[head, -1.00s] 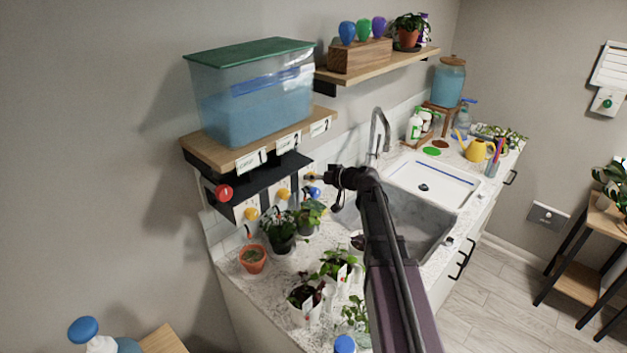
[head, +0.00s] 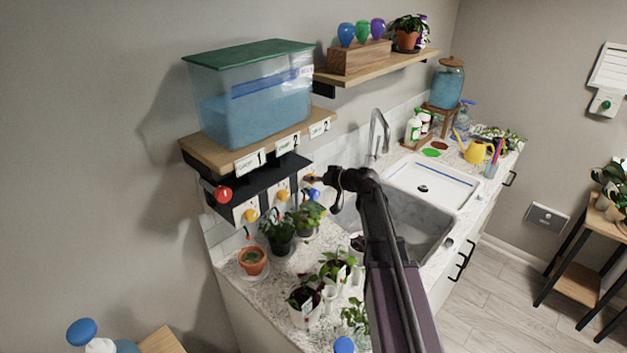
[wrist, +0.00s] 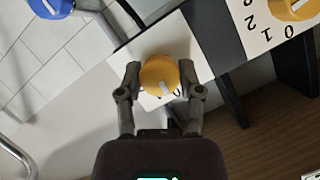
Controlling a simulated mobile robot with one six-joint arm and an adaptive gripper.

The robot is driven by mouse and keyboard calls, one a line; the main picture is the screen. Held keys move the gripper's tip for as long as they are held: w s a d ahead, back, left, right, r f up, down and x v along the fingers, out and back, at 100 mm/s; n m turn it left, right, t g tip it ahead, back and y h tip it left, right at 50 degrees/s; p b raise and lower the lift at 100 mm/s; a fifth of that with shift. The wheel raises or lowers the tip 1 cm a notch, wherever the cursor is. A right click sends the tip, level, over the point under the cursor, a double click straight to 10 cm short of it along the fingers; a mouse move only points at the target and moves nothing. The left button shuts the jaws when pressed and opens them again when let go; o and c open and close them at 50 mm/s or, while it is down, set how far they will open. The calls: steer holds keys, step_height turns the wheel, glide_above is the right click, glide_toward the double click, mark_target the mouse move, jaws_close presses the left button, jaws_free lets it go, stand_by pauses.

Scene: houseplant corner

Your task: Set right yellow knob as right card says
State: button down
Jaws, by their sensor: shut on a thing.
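The right yellow knob (wrist: 160,75) sits on a white dial plate between my gripper's fingers. Its white pointer mark faces down and slightly right in the wrist view, near a partly hidden digit. My gripper (wrist: 161,92) is shut on this knob, one finger on each side. In the head view my gripper (head: 318,180) reaches the right end of the black panel, and the knob is mostly hidden there. The right card (head: 319,128) hangs on the shelf edge; its writing is too small to read surely.
A second yellow knob (wrist: 293,8) with digits and a blue knob (wrist: 48,6) lie near my gripper. The panel also bears a red knob (head: 223,194) and a left yellow knob (head: 251,215). Potted plants (head: 279,234) stand below. A faucet (head: 378,130) rises to the right.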

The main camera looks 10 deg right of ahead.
steer(key=m+b, duration=0.1)
steer(key=m+y, duration=0.1)
steer(key=m, duration=0.1)
steer(key=shift+f+g+y+b, duration=0.2)
steer(key=shift+g+y+b, duration=0.1)
steer(key=shift+b, duration=0.05)
steer(key=m+y+b, duration=0.1)
steer(key=m+b, duration=0.1)
steer(key=shift+m+y, duration=0.3)
steer(key=m+y+b, duration=0.1)
steer(key=m+b, duration=0.1)
steer(key=m, duration=0.2)
steer(key=shift+f+y, duration=0.1)
steer(key=shift+y, duration=0.2)
steer(key=shift+m+t+y+b, duration=0.45)
steer(key=shift+m+b, duration=0.6)
steer(key=shift+m, duration=0.35)
steer(key=shift+r, duration=0.2)
steer(key=shift+c, duration=1.3)
jaws_free()
